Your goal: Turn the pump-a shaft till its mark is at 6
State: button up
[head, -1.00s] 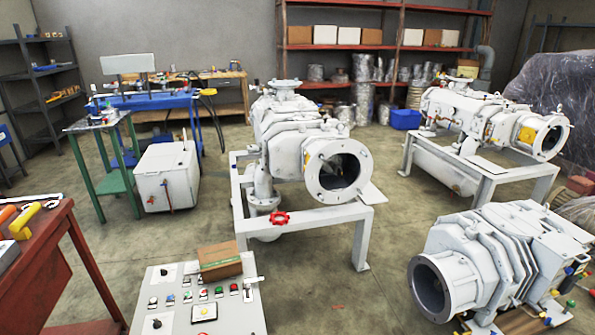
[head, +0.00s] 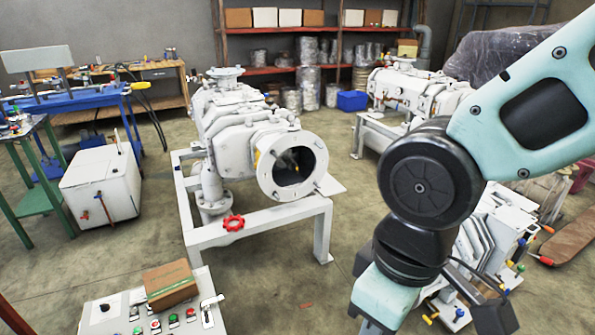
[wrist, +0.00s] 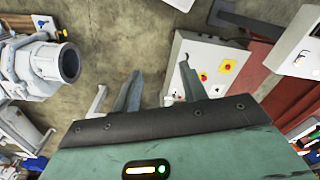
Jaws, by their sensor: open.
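A white pump (head: 240,130) stands on a white frame in the middle of the head view. Its round open flange (head: 267,182) faces me, and a shaft end shows only faintly in the dark bore; I cannot read its mark. No label shows which pump is pump-a. A pump with a dark round opening (wrist: 42,62) also shows at the left of the wrist view. My gripper (wrist: 160,88) is open and empty in the wrist view, its fingers apart over the floor, clear of the pump. In the head view my arm hides most of the front-right pump (head: 480,240).
A red handwheel (head: 233,223) sits on the frame's front. A control panel (head: 150,318) with a cardboard box (head: 170,286) stands at bottom left. Another pump (head: 418,88) is behind my arm. A white cabinet (head: 102,182) stands left.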

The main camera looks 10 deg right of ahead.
aim_at(286, 158)
jog(key=i+l, duration=1.2)
jog(key=i, duration=0.15)
